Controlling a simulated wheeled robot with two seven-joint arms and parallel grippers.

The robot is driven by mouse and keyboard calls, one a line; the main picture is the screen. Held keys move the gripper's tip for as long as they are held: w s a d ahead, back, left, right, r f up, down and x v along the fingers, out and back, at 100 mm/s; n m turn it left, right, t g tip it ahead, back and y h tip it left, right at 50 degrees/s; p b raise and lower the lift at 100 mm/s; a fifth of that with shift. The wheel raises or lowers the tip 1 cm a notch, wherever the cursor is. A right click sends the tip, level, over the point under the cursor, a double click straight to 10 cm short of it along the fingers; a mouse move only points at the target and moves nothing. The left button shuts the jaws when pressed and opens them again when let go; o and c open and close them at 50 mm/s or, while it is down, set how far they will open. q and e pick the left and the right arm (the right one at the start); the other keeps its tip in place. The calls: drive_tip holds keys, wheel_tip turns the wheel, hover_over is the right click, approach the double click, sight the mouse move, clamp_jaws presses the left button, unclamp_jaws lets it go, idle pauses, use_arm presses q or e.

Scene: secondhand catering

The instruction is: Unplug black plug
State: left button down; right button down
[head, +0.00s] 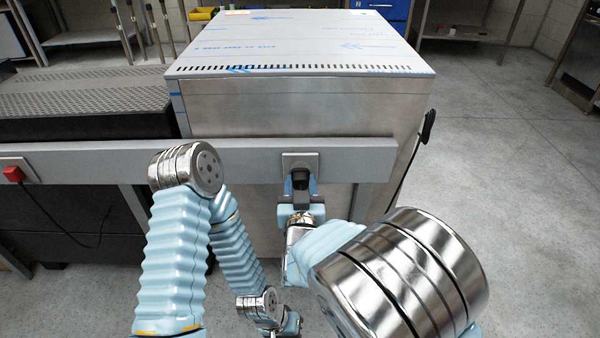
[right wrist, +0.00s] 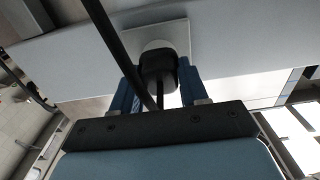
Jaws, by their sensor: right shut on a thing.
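The black plug (head: 300,178) is at the pale square wall socket (head: 300,160) on the grey rail. My right gripper (head: 299,190) is shut on the plug from the near side. In the right wrist view, the blue fingers sit on both sides of the plug (right wrist: 158,68), and its dark cord runs toward the camera. The socket plate (right wrist: 172,36) shows directly behind it. The plug hides where the two meet, so I cannot tell how deep it sits. My left gripper (head: 290,324) is low at the bottom edge, partly cut off, its jaws unclear.
A red plug (head: 13,174) with a dark cord is on the rail (head: 80,170) at the far left. A large steel cabinet (head: 300,110) stands behind the rail. A black item (head: 428,126) with a cord is on its right side. The floor at right is clear.

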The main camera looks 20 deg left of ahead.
sight(301, 185)
drive_tip(key=shift+b+v, duration=0.3)
drive_tip(key=shift+v, duration=1.5)
